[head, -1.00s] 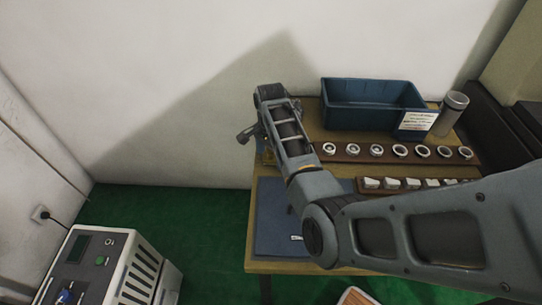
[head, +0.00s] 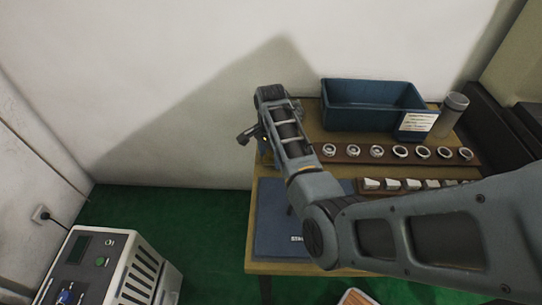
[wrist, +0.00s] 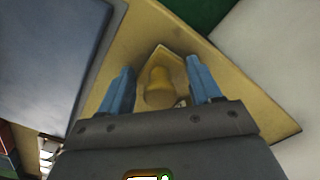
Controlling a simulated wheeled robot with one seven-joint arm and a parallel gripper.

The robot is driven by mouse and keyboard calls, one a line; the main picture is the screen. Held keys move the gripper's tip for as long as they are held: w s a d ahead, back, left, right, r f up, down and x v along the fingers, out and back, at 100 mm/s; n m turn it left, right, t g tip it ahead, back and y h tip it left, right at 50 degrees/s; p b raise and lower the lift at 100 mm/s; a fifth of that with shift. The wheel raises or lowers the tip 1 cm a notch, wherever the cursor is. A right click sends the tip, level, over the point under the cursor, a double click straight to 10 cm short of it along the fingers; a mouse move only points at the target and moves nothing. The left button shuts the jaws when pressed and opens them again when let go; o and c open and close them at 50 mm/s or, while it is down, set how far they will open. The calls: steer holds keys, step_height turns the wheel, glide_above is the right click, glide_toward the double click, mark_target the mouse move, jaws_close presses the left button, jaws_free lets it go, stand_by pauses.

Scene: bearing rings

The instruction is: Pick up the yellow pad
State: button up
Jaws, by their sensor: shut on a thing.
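The yellow pad (wrist: 159,88) shows in the wrist view between the two blue fingers of my gripper (wrist: 159,72). It has a rounded, knob-like part towards me and a paler angular outline behind it. My gripper is shut on it, over the corner of the wooden table (wrist: 245,108). Whether the pad touches the table top is hard to tell. In the head view my arm hides the pad and most of the gripper.
A blue mat (head: 272,215) lies on the near left of the table (head: 310,268). Several rings sit on a brown strip (head: 337,153), with white blocks (head: 391,185) in front. A blue bin (head: 365,117) and a grey canister (head: 453,113) stand behind. A wall (head: 180,90) rises behind the table.

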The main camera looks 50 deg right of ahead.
steer(key=shift+r, duration=0.45)
steer(key=r, duration=0.2)
steer(key=d+r, duration=0.1)
steer(key=shift+s+r, duration=0.3)
steer(key=shift+r, duration=0.05)
steer(key=s+d+r+b, duration=0.1)
steer(key=s+d+r, duration=0.5)
steer(key=d, duration=0.2)
steer(key=shift+s+d+r, duration=0.15)
steer(key=shift+s+r, duration=0.05)
steer(key=shift+s, duration=0.05)
steer(key=o, duration=0.5)
steer(key=c, duration=0.4)
